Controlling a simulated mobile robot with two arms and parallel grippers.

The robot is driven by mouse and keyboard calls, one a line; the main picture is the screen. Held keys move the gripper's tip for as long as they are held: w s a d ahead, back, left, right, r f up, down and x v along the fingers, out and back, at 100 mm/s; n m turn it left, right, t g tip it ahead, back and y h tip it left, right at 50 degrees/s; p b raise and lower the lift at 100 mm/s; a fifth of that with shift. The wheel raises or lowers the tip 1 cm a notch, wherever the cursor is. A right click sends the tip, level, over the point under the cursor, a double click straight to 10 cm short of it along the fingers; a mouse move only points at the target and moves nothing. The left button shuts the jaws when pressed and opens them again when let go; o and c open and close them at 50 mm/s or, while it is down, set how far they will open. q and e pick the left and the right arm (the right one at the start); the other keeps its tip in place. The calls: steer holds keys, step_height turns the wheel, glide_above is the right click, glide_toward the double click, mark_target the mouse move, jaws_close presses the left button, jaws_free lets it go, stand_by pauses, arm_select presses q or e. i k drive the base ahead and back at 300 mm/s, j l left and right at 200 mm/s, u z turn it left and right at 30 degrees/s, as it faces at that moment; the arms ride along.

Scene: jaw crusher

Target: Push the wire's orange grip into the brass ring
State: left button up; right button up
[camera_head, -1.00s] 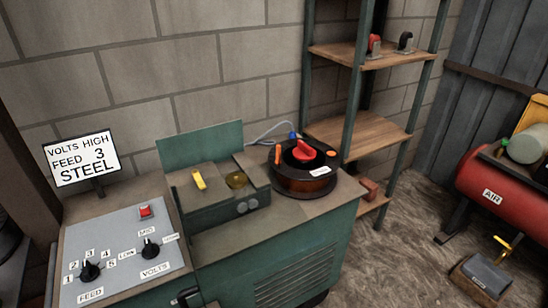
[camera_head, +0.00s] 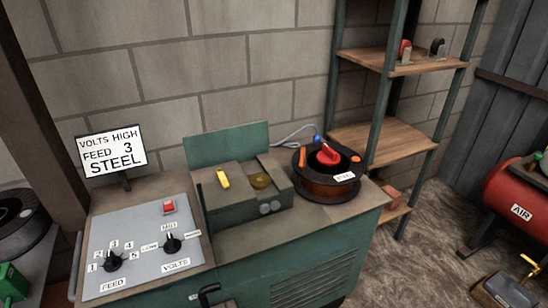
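A dark spool (camera_head: 327,190) with copper-brown sides sits on the right of the green machine's top. A red knob (camera_head: 328,154) stands at its centre, and a small white label is on its front rim. An upright orange grip (camera_head: 302,157) stands at the spool's left edge. A smaller orange piece (camera_head: 356,159) shows at its right edge. The brass ring (camera_head: 261,181) lies on the machine's block, left of the spool and apart from the orange grip. A yellow lever (camera_head: 223,179) is left of the ring. Neither of my grippers is in view.
A grey panel (camera_head: 140,240) with two black dials and a red switch is at the left. A sign (camera_head: 112,151) reads VOLTS HIGH FEED 3 STEEL. A pale cable with a blue end (camera_head: 317,138) runs behind the spool. A shelf (camera_head: 378,142) and red tank (camera_head: 513,205) stand right.

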mark_target(303, 150)
steer(key=i+l+u, duration=0.1)
steer(key=l+u, duration=0.15)
steer(key=u, duration=0.2)
steer(key=l+u, duration=0.25)
steer(key=u, duration=0.25)
steer(key=l+u, duration=0.3)
steer(key=u, duration=0.15)
steer(key=l+u, duration=0.3)
steer(key=u, duration=0.15)
steer(key=k+l+u, duration=0.1)
steer(key=l, duration=0.35)
steer(key=k+l+u, duration=0.1)
steer(key=l, duration=0.35)
steer(key=k+l+u, duration=0.1)
steer(key=l, duration=0.35)
steer(key=k+l+u, duration=0.1)
steer(key=k+l, duration=0.2)
steer(key=k+l+u, duration=0.1)
steer(key=l, duration=0.45)
steer(key=k+l+u, duration=0.1)
steer(key=k+l, duration=0.2)
steer(key=l, duration=0.05)
